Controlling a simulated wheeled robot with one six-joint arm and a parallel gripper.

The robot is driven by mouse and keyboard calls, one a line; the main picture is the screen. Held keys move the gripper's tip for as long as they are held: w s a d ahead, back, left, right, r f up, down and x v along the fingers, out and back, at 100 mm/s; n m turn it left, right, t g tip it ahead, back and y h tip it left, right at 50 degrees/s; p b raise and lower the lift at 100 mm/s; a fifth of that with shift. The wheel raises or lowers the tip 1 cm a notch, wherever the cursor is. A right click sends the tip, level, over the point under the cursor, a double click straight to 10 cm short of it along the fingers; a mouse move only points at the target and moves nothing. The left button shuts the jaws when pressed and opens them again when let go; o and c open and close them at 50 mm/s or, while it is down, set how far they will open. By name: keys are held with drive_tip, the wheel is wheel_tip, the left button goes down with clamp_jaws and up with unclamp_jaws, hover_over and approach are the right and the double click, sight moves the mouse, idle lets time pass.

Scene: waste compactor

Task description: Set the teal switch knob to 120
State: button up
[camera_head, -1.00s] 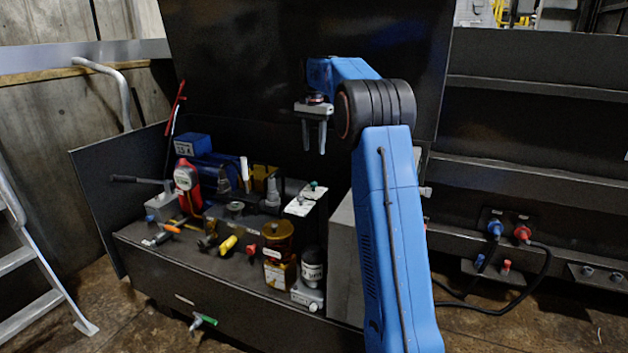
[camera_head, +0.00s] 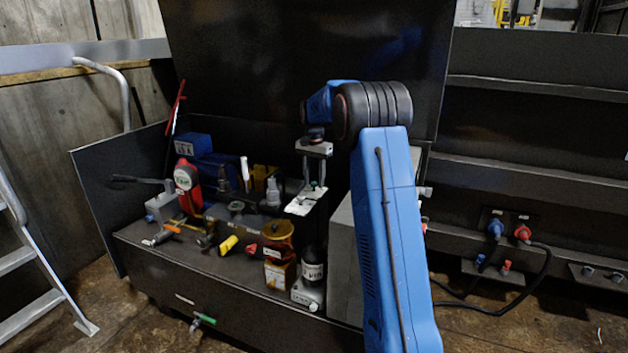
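The small teal switch knob (camera_head: 313,185) stands on a white plate (camera_head: 299,206) on top of the dark box near the right end of the bench. My gripper (camera_head: 314,178) points down right above the knob, its two fingers apart with a gap between them. The fingertips are at about the knob's height in the picture. I cannot tell whether they touch it or are still above it. The knob's pointer and the scale marks are too small to read.
An amber jar (camera_head: 277,237) and a dark canister (camera_head: 312,265) stand in front of the plate. A red bottle (camera_head: 187,184), a blue motor (camera_head: 215,168) and a white-handled lever (camera_head: 245,168) are to the left. A grey box (camera_head: 345,270) stands close to my arm.

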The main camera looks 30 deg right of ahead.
drive_tip(key=shift+c, duration=0.2)
clamp_jaws()
drive_tip(key=shift+n, duration=0.4)
drive_tip(key=n, duration=0.5)
drive_tip(key=shift+n, duration=0.3)
drive_tip(key=n, duration=0.5)
drive_tip(key=shift+n, duration=0.3)
drive_tip(key=shift+o, duration=0.2)
unclamp_jaws()
